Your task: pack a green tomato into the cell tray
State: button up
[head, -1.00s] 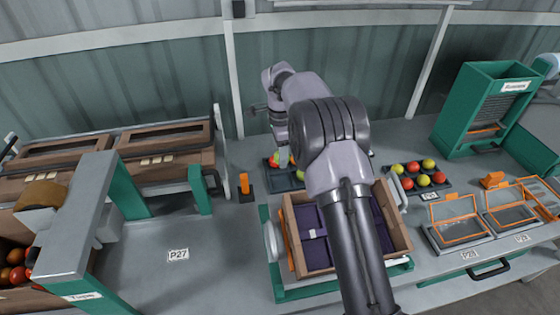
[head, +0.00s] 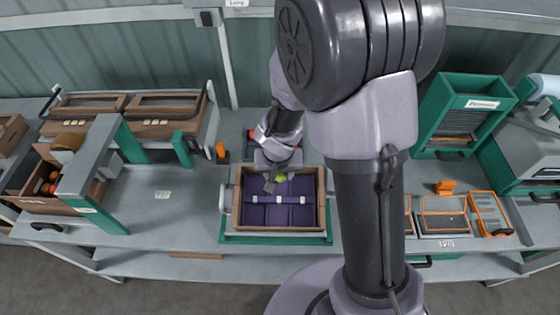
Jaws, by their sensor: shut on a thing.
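My gripper (head: 272,183) points down over the back part of a wooden-sided box and is shut on a green tomato (head: 282,178). Only part of the tomato shows beside the fingers. The box holds a purple cell tray (head: 290,214) with pale strips across it, and its visible front cells look empty. I cannot tell whether the tomato touches the tray.
An orange item (head: 221,152) stands to the left. Orange-framed trays (head: 444,222) lie to the right, beyond my arm. The grey bench (head: 165,215) is clear left of the box.

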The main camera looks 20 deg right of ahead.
jog(key=b, duration=1)
send_over(279, 191)
jog(key=s, duration=0.1)
notch_tip(279, 191, down, 13)
jog(key=shift+a+f, duration=0.15)
jog(key=shift+w+f+b, duration=0.1)
jog(key=shift+f+b, duration=0.5)
jog(key=shift+b, duration=0.05)
jog(key=o, duration=1)
jog(key=shift+r, duration=0.1)
jog(key=shift+p+v, duration=3.3)
jog(key=shift+v, duration=2.2)
